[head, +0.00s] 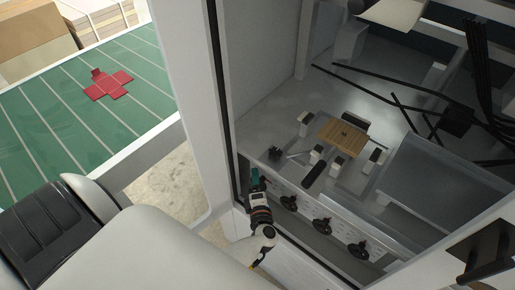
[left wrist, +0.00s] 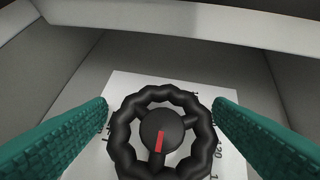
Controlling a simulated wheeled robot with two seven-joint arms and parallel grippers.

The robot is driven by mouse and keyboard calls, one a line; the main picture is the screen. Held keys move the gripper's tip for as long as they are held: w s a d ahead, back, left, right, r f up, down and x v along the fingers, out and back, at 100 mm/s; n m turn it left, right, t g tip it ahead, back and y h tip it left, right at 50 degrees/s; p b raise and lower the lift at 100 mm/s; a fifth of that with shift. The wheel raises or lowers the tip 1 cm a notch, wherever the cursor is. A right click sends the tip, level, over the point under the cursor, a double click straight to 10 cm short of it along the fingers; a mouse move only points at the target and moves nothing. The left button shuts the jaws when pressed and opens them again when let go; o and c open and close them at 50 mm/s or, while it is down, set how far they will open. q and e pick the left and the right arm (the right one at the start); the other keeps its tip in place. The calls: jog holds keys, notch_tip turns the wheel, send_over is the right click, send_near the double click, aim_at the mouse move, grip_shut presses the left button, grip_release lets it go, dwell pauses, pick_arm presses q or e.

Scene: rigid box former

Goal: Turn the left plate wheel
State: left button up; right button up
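In the left wrist view a black lobed plate wheel (left wrist: 119,127) with a red mark on its hub stands in front of a white dial plate (left wrist: 228,105) with numbers. The red mark points down, leaning slightly left. The green fingers of my left gripper (left wrist: 160,130) are spread on either side of the wheel; I cannot tell whether they touch its rim. In the head view my left gripper (head: 258,178) is at the left end of the machine's front panel and hides what is behind it. My right gripper is not clearly seen.
Several black wheels show along the panel, such as one right beside my gripper (head: 290,202) and one further right (head: 358,250). A white frame post (head: 185,80) stands left of the opening. A cardboard blank (head: 342,132) lies inside. A red cross-shaped blank (head: 108,84) lies on the green conveyor.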

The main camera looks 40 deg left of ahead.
pick_arm(q)
jog(key=b+v, duration=0.1)
jog(key=v, duration=1.1)
dwell(0.5)
